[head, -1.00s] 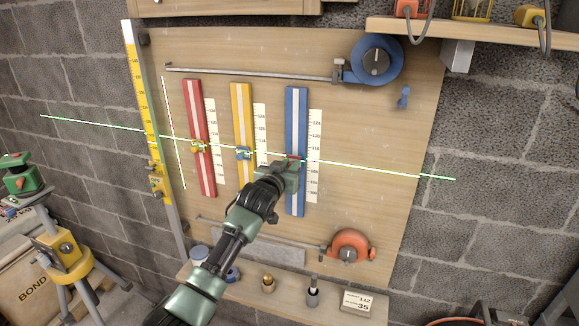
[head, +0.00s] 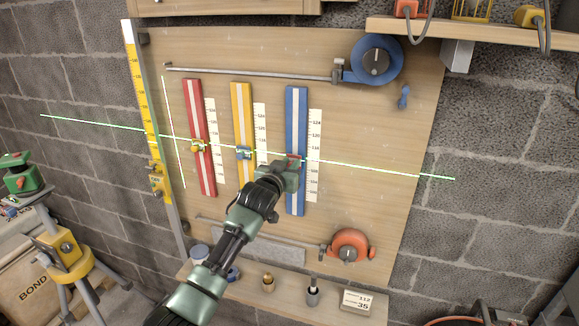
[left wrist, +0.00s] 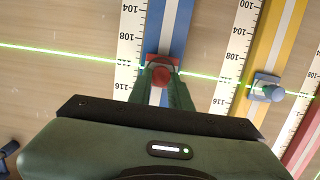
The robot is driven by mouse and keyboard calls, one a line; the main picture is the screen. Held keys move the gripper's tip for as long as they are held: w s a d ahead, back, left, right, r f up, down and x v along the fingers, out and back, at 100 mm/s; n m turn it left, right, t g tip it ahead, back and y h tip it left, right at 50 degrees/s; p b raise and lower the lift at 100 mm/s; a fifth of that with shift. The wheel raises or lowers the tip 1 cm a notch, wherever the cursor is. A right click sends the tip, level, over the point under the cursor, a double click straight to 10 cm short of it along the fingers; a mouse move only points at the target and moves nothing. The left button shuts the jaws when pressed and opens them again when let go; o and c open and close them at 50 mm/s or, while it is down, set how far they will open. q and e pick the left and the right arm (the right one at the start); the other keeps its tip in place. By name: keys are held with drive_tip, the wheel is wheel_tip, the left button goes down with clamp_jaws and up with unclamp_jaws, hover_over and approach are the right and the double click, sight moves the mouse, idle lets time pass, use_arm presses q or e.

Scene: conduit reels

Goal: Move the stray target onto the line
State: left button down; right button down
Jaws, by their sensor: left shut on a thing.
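A red target (left wrist: 160,76) sits on the blue rail (head: 296,112), where the green laser line (head: 385,170) crosses it. My left gripper (head: 291,168) is shut on this red target, and its fingers hide part of it; the target's red edge shows in the head view (head: 294,160). The left wrist view shows the line reaching the target from both sides. A blue target (head: 243,153) is on the yellow rail (head: 241,110), at the line. A yellow target (head: 198,146) is on the red rail (head: 194,105), also at the line. My right gripper is not in view.
White number scales (head: 315,130) run beside the rails. A blue reel (head: 376,60) is above right and an orange reel (head: 351,245) below right on the wooden board (head: 380,130). A small shelf below holds plumb bobs (head: 312,290). A tripod (head: 65,255) stands left.

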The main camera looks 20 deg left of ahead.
use_arm(q)
drive_tip(key=shift+w, duration=0.35)
idle(0.4)
drive_tip(key=c, duration=0.7)
unclamp_jaws()
drive_tip(key=shift+s, duration=0.15)
drive_tip(key=s+p, duration=0.6)
drive_tip(key=s, duration=0.3)
drive_tip(key=shift+a+p, duration=0.1)
drive_tip(key=shift+p, duration=0.3)
drive_tip(key=shift+w+f, duration=0.1)
